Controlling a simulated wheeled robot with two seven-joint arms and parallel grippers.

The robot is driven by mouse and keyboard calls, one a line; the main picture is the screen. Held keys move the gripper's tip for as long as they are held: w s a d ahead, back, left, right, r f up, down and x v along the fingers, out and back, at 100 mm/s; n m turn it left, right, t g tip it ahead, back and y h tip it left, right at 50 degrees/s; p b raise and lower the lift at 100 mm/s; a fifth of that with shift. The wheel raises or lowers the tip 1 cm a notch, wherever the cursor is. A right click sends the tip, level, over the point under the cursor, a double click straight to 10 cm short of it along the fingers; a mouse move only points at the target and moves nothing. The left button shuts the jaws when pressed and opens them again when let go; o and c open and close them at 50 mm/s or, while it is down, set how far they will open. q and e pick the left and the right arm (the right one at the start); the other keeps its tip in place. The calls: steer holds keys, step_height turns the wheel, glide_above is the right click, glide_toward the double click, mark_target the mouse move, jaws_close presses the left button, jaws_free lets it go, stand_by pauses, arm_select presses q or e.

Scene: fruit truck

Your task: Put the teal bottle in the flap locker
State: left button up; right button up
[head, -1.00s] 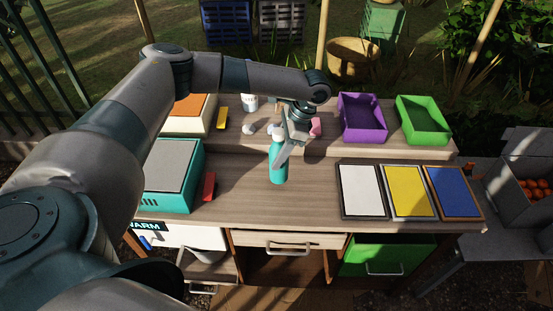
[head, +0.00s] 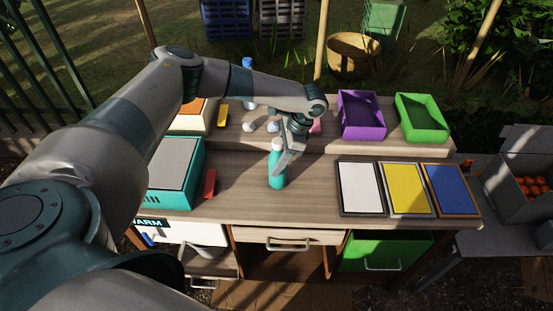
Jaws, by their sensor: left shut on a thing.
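The teal bottle (head: 277,171) is upright at the middle of the wooden counter. My left gripper (head: 287,152) is at its upper part and is shut on it; the fingers partly cover the bottle. I cannot tell whether its base touches the counter. Below the counter, a green-fronted compartment (head: 350,261) with a low metal handle is at the right. A dark open compartment (head: 275,265) is below the middle drawer (head: 300,237). I cannot tell for sure which one is the flap locker. My right gripper is not in view.
White, yellow and blue panels (head: 407,187) lie to the bottle's right. A teal box (head: 158,197) and a red block (head: 210,184) are to its left. Purple (head: 363,134) and green (head: 425,136) trays stand on the raised back shelf. The counter in front of the bottle is clear.

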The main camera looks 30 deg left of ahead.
arm_select(q)
steer(key=o, duration=1)
steer(key=shift+f, duration=0.1)
steer(key=shift+w+d+r+b, duration=0.2)
steer(key=shift+r+b, duration=0.1)
steer(key=shift+r, duration=0.2)
steer(key=shift+b+v, duration=1.9)
steer(key=shift+v, duration=3.7)
steer(key=shift+s+a, duration=0.1)
